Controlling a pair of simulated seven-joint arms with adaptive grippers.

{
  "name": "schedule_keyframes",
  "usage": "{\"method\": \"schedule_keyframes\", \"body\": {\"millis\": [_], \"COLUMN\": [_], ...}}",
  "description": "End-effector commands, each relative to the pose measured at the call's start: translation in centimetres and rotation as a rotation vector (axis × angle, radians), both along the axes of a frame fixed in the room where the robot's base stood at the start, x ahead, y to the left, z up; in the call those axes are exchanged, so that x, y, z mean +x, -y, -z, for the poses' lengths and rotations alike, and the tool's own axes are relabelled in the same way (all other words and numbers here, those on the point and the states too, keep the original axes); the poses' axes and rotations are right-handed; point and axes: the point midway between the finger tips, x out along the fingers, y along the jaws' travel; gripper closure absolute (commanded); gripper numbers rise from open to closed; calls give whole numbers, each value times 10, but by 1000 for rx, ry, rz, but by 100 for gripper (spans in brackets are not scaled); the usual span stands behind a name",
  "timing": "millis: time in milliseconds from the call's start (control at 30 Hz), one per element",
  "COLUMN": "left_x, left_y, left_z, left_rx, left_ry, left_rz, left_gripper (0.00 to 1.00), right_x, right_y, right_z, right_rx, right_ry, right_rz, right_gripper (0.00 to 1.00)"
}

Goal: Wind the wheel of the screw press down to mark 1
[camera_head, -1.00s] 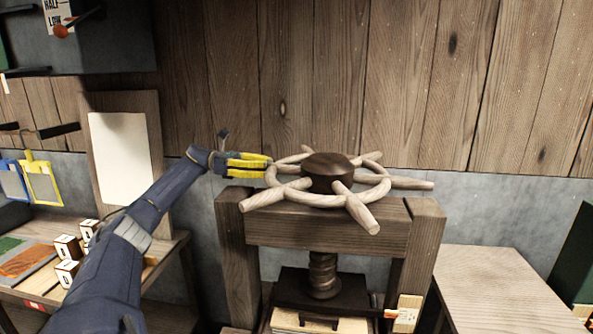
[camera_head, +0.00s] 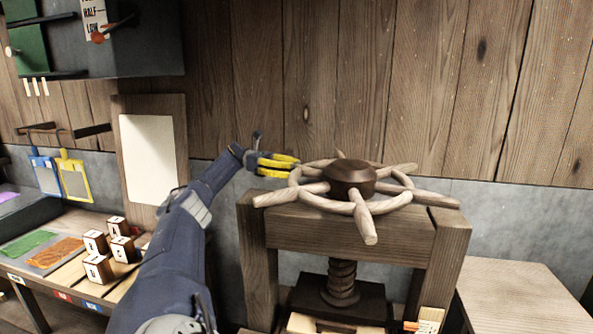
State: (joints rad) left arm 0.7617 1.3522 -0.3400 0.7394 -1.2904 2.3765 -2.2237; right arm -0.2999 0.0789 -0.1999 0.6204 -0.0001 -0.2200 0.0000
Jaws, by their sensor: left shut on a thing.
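The press wheel (camera_head: 386,206) is a pale wooden ring with several spoke handles around a dark hub (camera_head: 349,178). It sits on top of the wooden press frame (camera_head: 330,232). My left gripper (camera_head: 294,164), with yellow fingers, is at the wheel's back left and is shut on a spoke handle, which the fingers mostly hide. The dark screw (camera_head: 341,282) runs down to a dark plate (camera_head: 312,297). A pale scale plate (camera_head: 431,317) and an orange pointer (camera_head: 411,326) show at the bottom edge; its marks are unreadable. My right gripper is not in view.
A side table (camera_head: 515,290) stands right of the press. A bench at left holds several wooden blocks (camera_head: 96,268) and coloured mats (camera_head: 55,253). A dark cabinet (camera_head: 140,50) hangs upper left. The plank wall (camera_head: 420,90) is close behind the wheel.

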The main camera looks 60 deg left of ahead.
Motion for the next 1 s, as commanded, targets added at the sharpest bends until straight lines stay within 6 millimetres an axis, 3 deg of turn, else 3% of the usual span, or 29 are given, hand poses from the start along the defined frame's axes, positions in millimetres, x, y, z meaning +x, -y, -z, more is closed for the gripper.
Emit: {"method": "schedule_keyframes", "body": {"millis": [33,300,333,600,1000], "left_x": [-5,-5,-5,-3,-2], "left_y": [-2,-2,-2,-1,0], "left_z": [-15,-15,-15,-11,-13], "left_rx": [-14,-15,-15,-13,-11], "left_ry": [30,29,29,22,17], "left_rz": [3,4,4,4,3], "left_gripper": [100,100,81,50,50], "right_x": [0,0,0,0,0], "right_y": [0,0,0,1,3], "right_z": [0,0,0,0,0], "right_rx": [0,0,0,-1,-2], "right_ry": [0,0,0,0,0], "right_rz": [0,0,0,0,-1], "right_gripper": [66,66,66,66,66]}}
